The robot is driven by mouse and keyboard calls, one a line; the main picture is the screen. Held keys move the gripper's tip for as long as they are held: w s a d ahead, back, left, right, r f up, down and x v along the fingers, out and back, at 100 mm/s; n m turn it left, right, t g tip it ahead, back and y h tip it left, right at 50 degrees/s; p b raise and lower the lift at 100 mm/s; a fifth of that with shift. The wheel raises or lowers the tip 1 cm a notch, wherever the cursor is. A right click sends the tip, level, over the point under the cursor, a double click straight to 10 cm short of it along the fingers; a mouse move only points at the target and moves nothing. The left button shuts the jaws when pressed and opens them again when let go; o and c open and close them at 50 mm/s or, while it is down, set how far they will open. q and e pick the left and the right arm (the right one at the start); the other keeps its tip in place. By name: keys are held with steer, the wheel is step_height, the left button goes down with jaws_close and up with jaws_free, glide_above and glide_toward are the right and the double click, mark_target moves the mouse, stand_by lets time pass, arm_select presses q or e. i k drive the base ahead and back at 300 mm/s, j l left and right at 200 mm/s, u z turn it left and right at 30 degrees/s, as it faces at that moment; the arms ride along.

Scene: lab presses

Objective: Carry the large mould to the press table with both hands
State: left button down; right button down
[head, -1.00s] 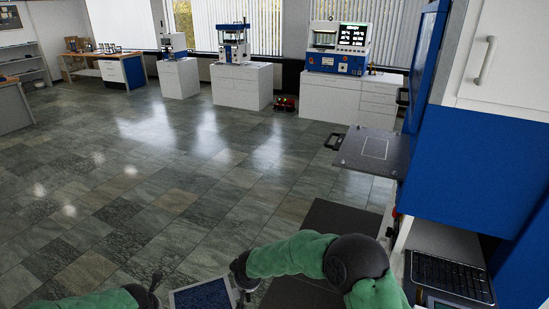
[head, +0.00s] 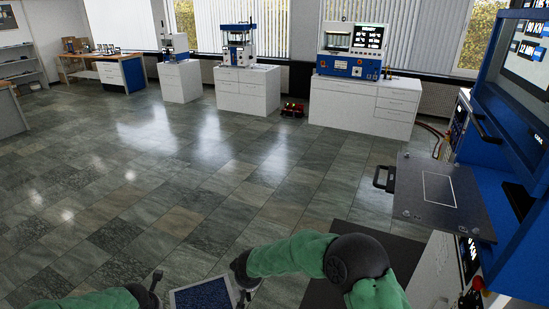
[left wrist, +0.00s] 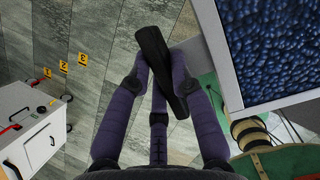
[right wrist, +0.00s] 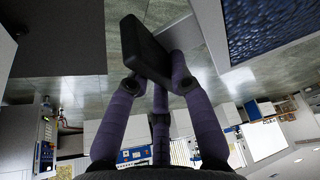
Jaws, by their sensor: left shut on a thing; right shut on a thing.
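The large mould (head: 203,288) is a shallow pale-rimmed tray filled with dark blue granules, cut off at the bottom of the head view. Its rim also shows in the left wrist view (left wrist: 222,80) and right wrist view (right wrist: 207,30). My left gripper (head: 155,280) is shut on a black bar handle (left wrist: 160,65) at the mould's left side. My right gripper (head: 245,293) is shut on the matching black handle (right wrist: 147,48) at its right side. The press table (head: 440,215) is a dark plate with a white square outline, at the right, apart from the mould. Nothing lies on it.
A blue press housing (head: 515,125) with screens stands behind the press table. A black handle (head: 383,178) sticks out at the plate's left edge. Several white cabinets (head: 364,104) with machines line the back wall. The tiled floor (head: 200,180) at centre and left is clear.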

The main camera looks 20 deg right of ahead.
mark_target(438, 188)
steer(key=i, duration=3.3)
steer(key=i+z, duration=0.2)
steer(key=z, duration=3.9)
